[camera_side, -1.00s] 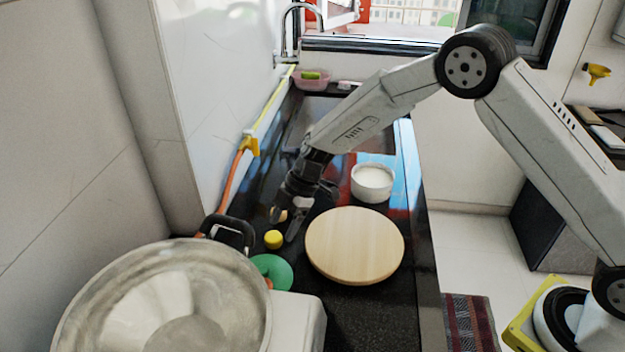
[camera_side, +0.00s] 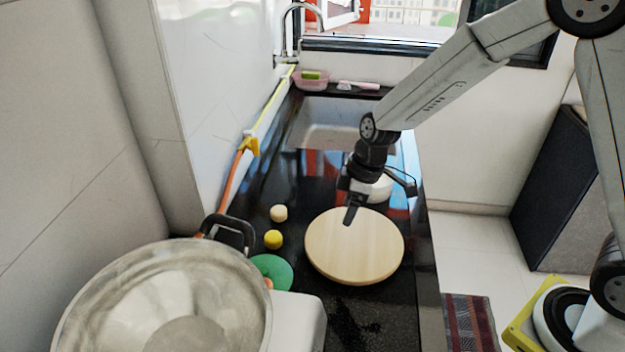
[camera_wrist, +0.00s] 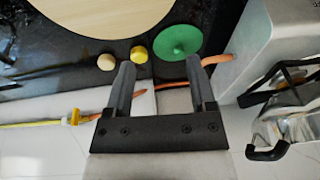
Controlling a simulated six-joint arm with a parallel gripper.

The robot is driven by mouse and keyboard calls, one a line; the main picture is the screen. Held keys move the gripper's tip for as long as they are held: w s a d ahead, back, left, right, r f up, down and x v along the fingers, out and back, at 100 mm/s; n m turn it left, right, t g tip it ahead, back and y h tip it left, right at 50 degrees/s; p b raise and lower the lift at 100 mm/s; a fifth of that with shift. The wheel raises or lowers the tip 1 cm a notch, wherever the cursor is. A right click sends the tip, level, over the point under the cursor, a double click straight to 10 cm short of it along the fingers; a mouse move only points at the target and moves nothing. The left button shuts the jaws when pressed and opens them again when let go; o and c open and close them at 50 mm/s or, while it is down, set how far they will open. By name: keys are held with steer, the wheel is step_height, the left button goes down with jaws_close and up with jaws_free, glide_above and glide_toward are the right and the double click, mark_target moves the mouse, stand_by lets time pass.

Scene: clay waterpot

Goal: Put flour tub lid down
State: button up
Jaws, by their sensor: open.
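A flat round green disc (camera_side: 271,271), possibly the flour tub lid, lies on the dark counter between the round wooden board and the steel bowl. It shows in the wrist view (camera_wrist: 180,36) with a small raised spot at its middle. The white tub (camera_side: 382,187) stands behind the wooden board, largely hidden by my gripper. My gripper (camera_side: 380,203) is open and looks empty. It is in the air around the tub and the board's far edge in the side view; its exact height is unclear. The wrist view shows its spread fingers (camera_wrist: 160,66) with nothing between them.
The wooden board (camera_side: 354,250) lies on the counter. A cream ball (camera_side: 279,213) and a yellow ball (camera_side: 273,239) sit left of it. A large steel bowl (camera_side: 165,300) fills the front left. An orange hose (camera_side: 231,180) runs along the wall.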

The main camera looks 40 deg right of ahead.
steer(key=s+d+r+m+h, duration=0.1)
steer(key=s+d+m, duration=0.3)
steer(key=s, duration=0.2)
steer(key=s+d+r+m+t+h, duration=0.1)
steer(key=s+d+r+m, duration=0.1)
steer(key=s+d+m, duration=0.2)
steer(key=shift+s+m+t+h, duration=0.3)
steer(key=shift+s+m, duration=0.4)
steer(key=shift+s, duration=1.1)
